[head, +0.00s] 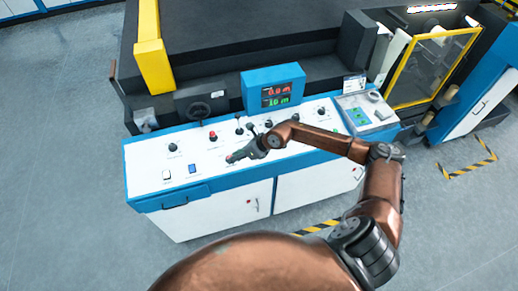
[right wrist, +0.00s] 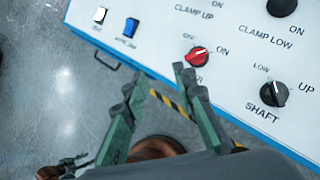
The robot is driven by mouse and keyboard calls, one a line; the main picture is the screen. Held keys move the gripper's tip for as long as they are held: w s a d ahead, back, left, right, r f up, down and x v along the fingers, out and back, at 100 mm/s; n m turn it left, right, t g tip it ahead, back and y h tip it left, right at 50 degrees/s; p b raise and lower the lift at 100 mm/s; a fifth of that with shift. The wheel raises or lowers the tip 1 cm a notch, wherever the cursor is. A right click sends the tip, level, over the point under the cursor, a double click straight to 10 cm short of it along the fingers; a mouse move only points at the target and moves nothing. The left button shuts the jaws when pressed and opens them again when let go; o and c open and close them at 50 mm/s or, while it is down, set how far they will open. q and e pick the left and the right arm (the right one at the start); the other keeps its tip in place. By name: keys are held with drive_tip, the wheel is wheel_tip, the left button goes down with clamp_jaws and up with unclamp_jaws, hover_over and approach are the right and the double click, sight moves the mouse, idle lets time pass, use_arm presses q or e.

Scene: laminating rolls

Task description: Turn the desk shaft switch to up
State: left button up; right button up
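The shaft switch (right wrist: 272,95) is a round black knob on the white desk panel, at the right of the right wrist view. It has LOW and UP printed by it and SHAFT below; I cannot surely read which way it points. My right gripper (head: 238,156) is over the desk's front part in the head view. In the right wrist view its two green-grey fingers (right wrist: 158,80) are spread with nothing between them, left of the shaft switch and apart from it. A dark shape at that view's lower left may be my left gripper; its fingers are unclear.
Black clamp knob (right wrist: 281,6), white rocker (right wrist: 100,15) and blue rocker (right wrist: 131,27) are nearby. A blue display box (head: 273,88) stands at the desk's back. Open floor lies in front.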

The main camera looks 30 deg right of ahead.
drive_tip(key=d+f+n+g+h, duration=0.15)
drive_tip(key=d+h, duration=0.35)
drive_tip(key=d, duration=1)
drive_tip(key=shift+m, duration=0.25)
drive_tip(key=x, duration=0.2)
drive_tip(key=p+x, duration=0.1)
drive_tip(key=x, duration=0.3)
drive_tip(key=shift+w+a+f+p, duration=0.2)
drive_tip(key=shift+w+p, duration=0.1)
drive_tip(key=shift+w, duration=0.1)
use_arm(q)
drive_tip(key=shift+w+r, duration=0.25)
drive_tip(key=shift+r, duration=0.2)
drive_tip(key=shift+w+r, duration=0.2)
drive_tip(key=shift+r, duration=0.25)
use_arm(e)
drive_tip(key=shift+w+a+f, duration=0.1)
drive_tip(key=shift+w+f, duration=0.15)
drive_tip(key=shift+f, duration=0.35)
drive_tip(key=shift+c, duration=0.2)
clamp_jaws()
